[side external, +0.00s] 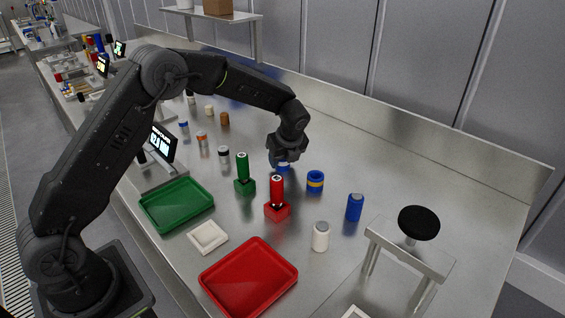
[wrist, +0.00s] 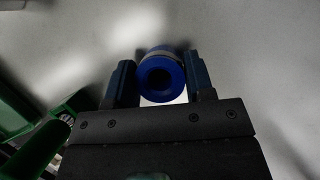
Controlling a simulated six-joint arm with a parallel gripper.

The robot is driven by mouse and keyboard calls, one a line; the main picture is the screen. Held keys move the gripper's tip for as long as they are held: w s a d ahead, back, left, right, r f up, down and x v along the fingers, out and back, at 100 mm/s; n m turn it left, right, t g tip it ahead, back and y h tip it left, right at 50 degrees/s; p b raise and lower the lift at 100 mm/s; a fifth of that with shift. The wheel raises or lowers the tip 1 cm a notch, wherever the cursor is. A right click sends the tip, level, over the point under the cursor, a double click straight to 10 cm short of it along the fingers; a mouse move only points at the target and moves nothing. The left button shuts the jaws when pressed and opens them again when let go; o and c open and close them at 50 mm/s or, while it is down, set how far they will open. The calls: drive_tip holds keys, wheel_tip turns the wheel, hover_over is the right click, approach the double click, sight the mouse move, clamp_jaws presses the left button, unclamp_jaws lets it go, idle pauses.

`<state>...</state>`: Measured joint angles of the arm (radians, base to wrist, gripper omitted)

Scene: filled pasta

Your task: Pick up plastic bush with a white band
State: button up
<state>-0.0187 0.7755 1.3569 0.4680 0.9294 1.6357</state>
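A blue plastic bush with a pale band stands on the steel bench under my gripper. In the wrist view the blue bush (wrist: 161,76) shows its round hole and lies between the two fingers of my gripper (wrist: 160,80). The fingers are close to both its sides; I cannot tell whether they touch it. In the side view my gripper (side external: 284,160) points down over the bush (side external: 283,168), which is mostly hidden. Another blue bush, with a yellow band (side external: 315,182), stands to the right.
Red (side external: 277,192) and green (side external: 242,170) cylinders stand in holders in front of my gripper. A blue can (side external: 355,207) and white can (side external: 320,237) stand to the right. A green tray (side external: 177,229), white dish (side external: 222,236) and red tray (side external: 285,305) lie nearer.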

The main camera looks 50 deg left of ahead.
drive_tip(key=c, duration=0.5)
drive_tip(key=shift+o, duration=0.2)
drive_tip(key=shift+r, duration=0.15)
drive_tip(key=shift+r, duration=0.25)
wheel_tip(320, 180, up, 4)
drive_tip(key=shift+f, duration=0.15)
drive_tip(key=s+a+r, duration=0.6)
drive_tip(key=a, duration=0.3)
drive_tip(key=w+d+r+n+g+h, duration=0.1)
drive_tip(key=w+d+n+g+h, duration=0.15)
drive_tip(key=d+n, duration=0.75)
drive_tip(key=w+d+n+g+h, duration=0.2)
drive_tip(key=d+n+g, duration=0.2)
drive_tip(key=d+n, duration=0.6)
drive_tip(key=s+a+m+t+y, duration=0.2)
drive_tip(key=a+m+t, duration=0.1)
drive_tip(key=a+m, duration=0.7)
drive_tip(key=s+a+m+t+y, duration=0.2)
drive_tip(key=s+a+m+t, duration=0.1)
drive_tip(key=a+m, duration=0.7)
drive_tip(key=shift+a+f, duration=0.25)
drive_tip(key=shift+a, duration=0.1)
